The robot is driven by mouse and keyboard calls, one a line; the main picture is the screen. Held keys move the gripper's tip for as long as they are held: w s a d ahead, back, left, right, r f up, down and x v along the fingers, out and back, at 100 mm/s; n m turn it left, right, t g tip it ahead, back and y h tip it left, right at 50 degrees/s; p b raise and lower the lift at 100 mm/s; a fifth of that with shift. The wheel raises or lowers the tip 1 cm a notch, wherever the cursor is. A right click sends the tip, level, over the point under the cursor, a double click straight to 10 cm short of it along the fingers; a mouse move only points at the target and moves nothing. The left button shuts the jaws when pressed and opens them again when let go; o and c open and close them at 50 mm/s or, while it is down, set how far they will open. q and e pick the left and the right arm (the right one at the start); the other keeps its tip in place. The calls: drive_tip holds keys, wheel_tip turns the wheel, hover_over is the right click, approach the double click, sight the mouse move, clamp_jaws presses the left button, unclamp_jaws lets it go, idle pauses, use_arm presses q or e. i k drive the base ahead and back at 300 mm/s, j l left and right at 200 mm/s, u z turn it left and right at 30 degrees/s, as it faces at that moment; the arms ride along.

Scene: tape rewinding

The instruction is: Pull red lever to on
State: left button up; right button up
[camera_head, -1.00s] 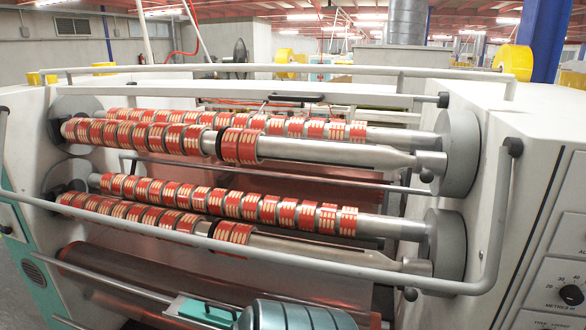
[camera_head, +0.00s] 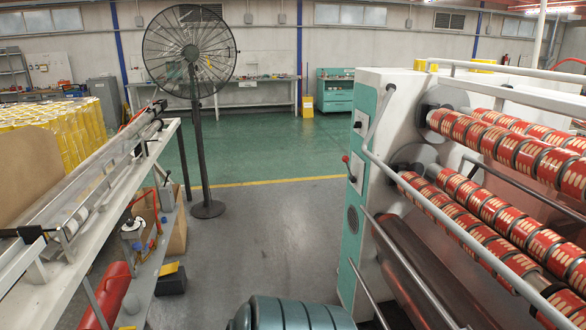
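A small lever with a red knob (camera_head: 346,158) sticks out from the left end of the rewinding machine (camera_head: 375,110), on its teal and white side panel. It is small here, and I cannot tell whether it is at on or off. Neither of my grippers is in view, and nothing is seen touching the lever.
Red tape rolls (camera_head: 480,140) sit on the machine's shafts at the right. A tall black fan (camera_head: 195,120) stands on the floor. A long white bench (camera_head: 90,215) runs along the left.

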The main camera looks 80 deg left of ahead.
sight(345, 159)
drive_tip(key=u, duration=2.1)
